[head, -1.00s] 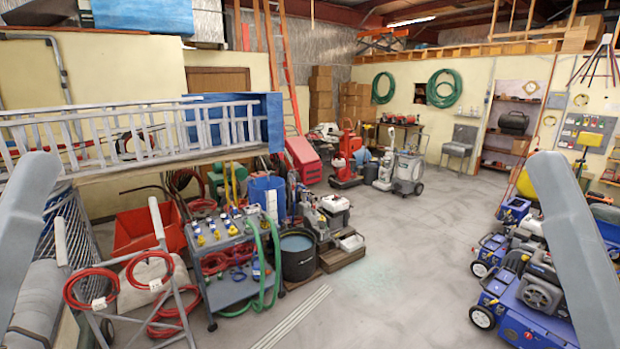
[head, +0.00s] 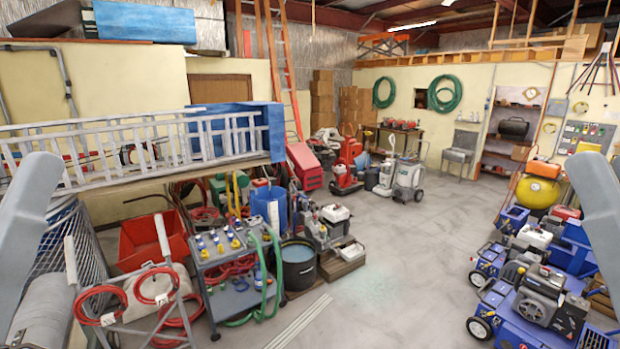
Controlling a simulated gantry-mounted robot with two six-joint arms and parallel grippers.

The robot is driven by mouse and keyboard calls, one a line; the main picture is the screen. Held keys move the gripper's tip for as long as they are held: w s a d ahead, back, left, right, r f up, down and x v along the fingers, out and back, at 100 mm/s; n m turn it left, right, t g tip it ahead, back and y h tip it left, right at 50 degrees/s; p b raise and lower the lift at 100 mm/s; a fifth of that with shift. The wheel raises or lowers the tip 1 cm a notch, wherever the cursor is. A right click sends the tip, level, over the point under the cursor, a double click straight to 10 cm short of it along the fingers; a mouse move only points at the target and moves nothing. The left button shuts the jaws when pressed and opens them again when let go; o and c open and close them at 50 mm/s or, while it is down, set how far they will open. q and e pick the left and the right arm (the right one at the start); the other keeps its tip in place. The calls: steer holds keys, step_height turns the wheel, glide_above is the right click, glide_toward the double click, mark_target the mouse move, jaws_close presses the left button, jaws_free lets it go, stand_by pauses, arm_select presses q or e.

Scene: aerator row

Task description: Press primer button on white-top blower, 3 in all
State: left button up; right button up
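A row of blue wheeled machines with engines stands on the floor at the right in the head view. One of them, farther back, has a white-topped engine (head: 534,237). The nearest blue machine (head: 520,332) carries a dark grey engine (head: 540,295). I cannot make out a primer button on any of them at this size. Grey links of my two arms show at the left and right edges. Neither gripper shows, and the links are well apart from the white top. The right link hides part of what is behind it.
A tool cart (head: 232,285) with red and green hoses, a black tub (head: 298,264) and a red bin (head: 150,243) stand at the left. A yellow tank (head: 538,191) is behind the blue row. Open concrete floor (head: 410,250) lies in the middle.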

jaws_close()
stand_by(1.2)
